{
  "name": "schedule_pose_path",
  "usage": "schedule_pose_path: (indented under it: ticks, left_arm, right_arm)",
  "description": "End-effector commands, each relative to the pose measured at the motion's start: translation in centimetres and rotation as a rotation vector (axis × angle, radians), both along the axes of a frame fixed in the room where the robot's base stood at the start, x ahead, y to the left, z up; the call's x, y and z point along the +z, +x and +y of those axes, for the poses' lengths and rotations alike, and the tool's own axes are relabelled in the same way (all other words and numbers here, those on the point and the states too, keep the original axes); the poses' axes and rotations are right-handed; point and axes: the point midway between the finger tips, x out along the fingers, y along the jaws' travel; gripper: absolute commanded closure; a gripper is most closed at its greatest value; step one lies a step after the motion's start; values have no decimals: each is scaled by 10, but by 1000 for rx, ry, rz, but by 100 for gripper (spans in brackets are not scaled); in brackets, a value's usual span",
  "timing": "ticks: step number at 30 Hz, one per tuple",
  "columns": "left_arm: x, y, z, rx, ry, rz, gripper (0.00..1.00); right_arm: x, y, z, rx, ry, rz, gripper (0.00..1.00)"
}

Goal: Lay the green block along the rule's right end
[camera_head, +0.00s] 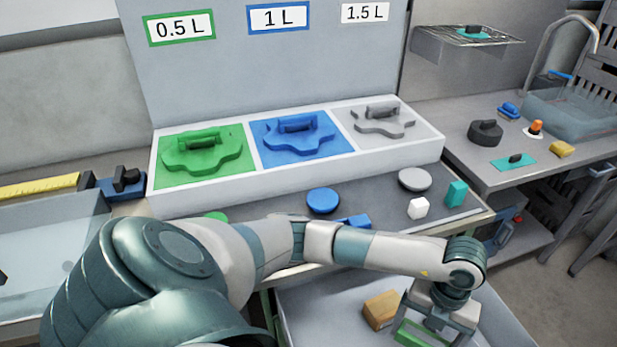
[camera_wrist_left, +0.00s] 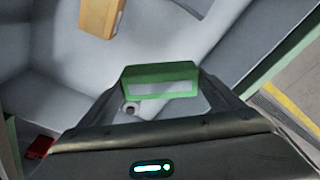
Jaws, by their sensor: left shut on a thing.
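The green block (camera_head: 416,338) is in my left gripper (camera_head: 428,322), low at the bottom right of the head view, over or inside a grey bin. In the left wrist view the green block (camera_wrist_left: 160,71) sits between the fingertips of the left gripper (camera_wrist_left: 162,88), which is shut on it. The yellow rule (camera_head: 38,187) lies at the far left, well away from the block. A dark blue holder (camera_head: 120,186) stands at its right end. My right gripper is not in view.
The grey bin (camera_head: 312,318) also holds a wooden block (camera_head: 380,309). On the counter above are a blue disc (camera_head: 322,201), a grey disc (camera_head: 415,180), a white cube (camera_head: 418,209) and a teal block (camera_head: 457,194). A white tray (camera_head: 300,178) with labelled shapes stands behind.

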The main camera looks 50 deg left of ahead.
Motion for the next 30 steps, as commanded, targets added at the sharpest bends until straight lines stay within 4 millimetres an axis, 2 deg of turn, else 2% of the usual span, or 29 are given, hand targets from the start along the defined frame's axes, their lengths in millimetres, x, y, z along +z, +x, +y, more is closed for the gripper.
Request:
schedule_pose_path:
  ticks: [12, 30]
  left_arm:
    - [58, 24, 14, -855, 3, -5, 40]
    - [138, 40, 38, -2091, 4, -3, 40]
  right_arm:
    - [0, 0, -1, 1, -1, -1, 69]
    - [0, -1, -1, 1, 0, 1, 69]
